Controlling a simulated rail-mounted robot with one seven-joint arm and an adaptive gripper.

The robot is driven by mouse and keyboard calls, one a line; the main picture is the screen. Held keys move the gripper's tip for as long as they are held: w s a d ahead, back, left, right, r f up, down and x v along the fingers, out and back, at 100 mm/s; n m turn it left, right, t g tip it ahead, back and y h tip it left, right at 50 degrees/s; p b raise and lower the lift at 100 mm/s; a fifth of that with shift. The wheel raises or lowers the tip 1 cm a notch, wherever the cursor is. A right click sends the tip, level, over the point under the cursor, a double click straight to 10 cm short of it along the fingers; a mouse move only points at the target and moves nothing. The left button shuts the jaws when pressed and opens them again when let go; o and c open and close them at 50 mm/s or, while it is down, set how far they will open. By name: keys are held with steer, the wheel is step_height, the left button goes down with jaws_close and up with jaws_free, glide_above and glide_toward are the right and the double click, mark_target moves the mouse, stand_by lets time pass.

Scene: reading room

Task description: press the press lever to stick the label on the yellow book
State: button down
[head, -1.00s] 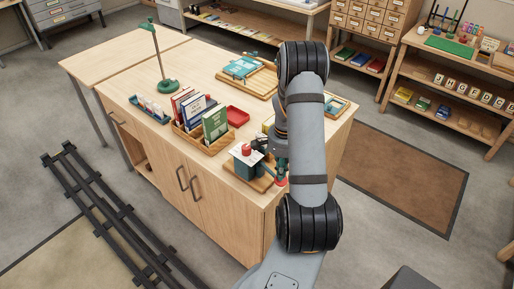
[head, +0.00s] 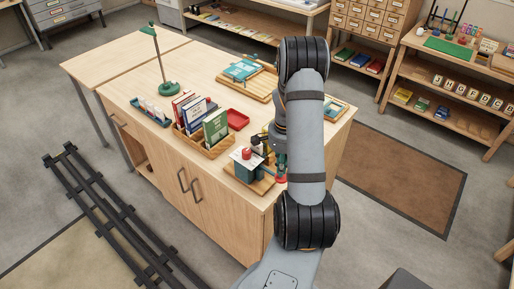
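The press (head: 250,170) is a dark teal block on a small wooden board at the front right of the wooden cabinet top. A white piece and a red knob (head: 247,154) show on top of it. A green upright with a red end (head: 281,178) shows to its right, partly behind my arm; I cannot tell whether it is the lever. My gripper (head: 262,145) is close above and behind the press, mostly hidden by my arm. Its fingers are too small and covered to judge, and contact is unclear. I cannot make out the yellow book with certainty.
A wooden rack of upright books (head: 205,132), a red tray (head: 237,119), a teal holder (head: 151,110) and a green lamp (head: 167,84) stand left of the press. A wooden tray with a teal book (head: 243,72) lies behind. The cabinet's front left is clear.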

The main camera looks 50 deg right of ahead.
steer(key=shift+r+p, duration=1.55)
steer(key=shift+r, duration=1)
steer(key=shift+f, duration=0.1)
step_height(320, 180, down, 6)
steer(key=b, duration=0.4)
